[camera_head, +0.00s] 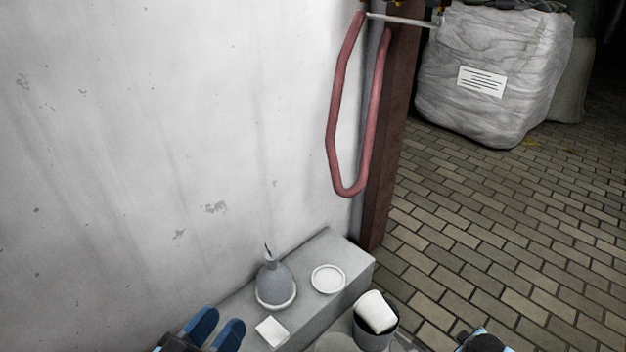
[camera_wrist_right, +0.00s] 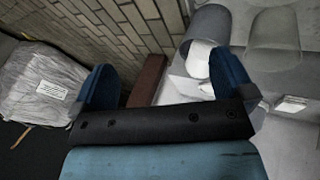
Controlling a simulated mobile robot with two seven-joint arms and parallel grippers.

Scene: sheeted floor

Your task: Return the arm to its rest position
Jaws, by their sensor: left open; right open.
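My left gripper (camera_head: 215,328) shows at the bottom edge of the head view, left of centre. Its two blue fingers are apart with nothing between them, and they stand near the grey ledge. My right gripper (camera_wrist_right: 165,82) fills the lower part of the right wrist view. Its blue fingers are spread wide and nothing is held between them. In the head view a small dark and blue piece of my right arm shows at the bottom edge, right of centre. Most of both arms is out of view.
On the ledge (camera_head: 318,262) by the pale wall are a grey bottle (camera_head: 272,280), a white dish (camera_head: 328,278) and a white square (camera_head: 271,331). A grey bin (camera_head: 378,338) holds a white object (camera_head: 376,312). A red hose (camera_head: 340,160) hangs above.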

